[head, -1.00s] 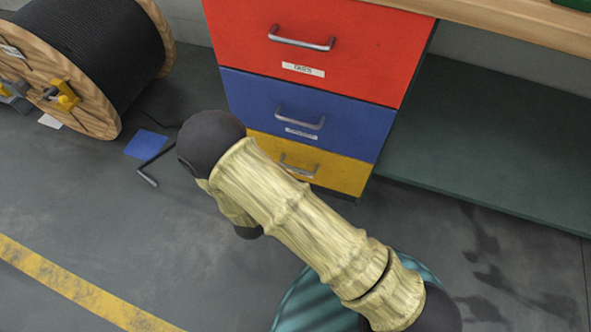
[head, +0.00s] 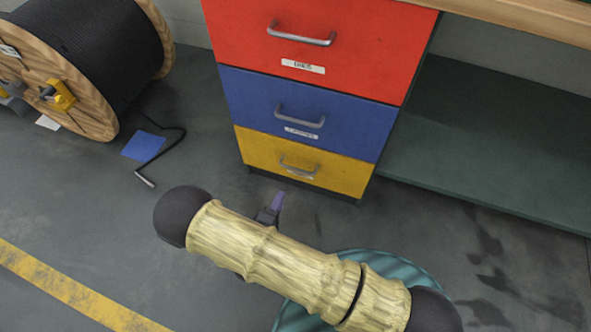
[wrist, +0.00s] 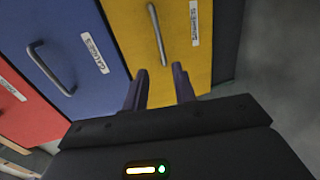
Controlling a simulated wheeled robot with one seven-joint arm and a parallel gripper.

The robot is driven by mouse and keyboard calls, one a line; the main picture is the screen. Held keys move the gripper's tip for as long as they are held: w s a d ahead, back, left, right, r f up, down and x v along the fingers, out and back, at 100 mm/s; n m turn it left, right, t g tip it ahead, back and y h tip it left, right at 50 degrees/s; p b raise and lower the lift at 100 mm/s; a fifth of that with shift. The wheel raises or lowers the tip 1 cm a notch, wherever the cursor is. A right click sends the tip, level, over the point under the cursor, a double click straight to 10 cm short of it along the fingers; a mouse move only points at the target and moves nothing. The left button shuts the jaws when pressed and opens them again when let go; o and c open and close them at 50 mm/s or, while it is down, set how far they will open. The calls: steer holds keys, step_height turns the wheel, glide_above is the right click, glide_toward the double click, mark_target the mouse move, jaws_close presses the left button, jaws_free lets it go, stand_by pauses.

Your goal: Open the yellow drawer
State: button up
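The yellow drawer (head: 320,168) is the lowest of three, under the blue drawer (head: 345,125) and the red drawer (head: 340,65). It is shut, its front flush with the others. Its grey bar handle (head: 298,168) also shows in the wrist view (wrist: 157,35), just beyond the fingertips. My gripper (wrist: 157,72) is open and empty, with a finger on either side of the handle's lower end in that picture; I cannot tell whether they touch anything. In the head view one purple finger (head: 278,200) shows beyond my arm, in front of the drawer; the rest is hidden.
A wooden cable reel (head: 100,75) with black cable stands at the upper left. A dark green shelf (head: 490,150) is right of the drawers.

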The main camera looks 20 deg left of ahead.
mark_target(296, 169)
steer(key=b+x, duration=0.6)
steer(key=x, duration=0.9)
steer(key=shift+d, duration=0.15)
steer(key=c, duration=0.6)
steer(key=shift+d, duration=0.1)
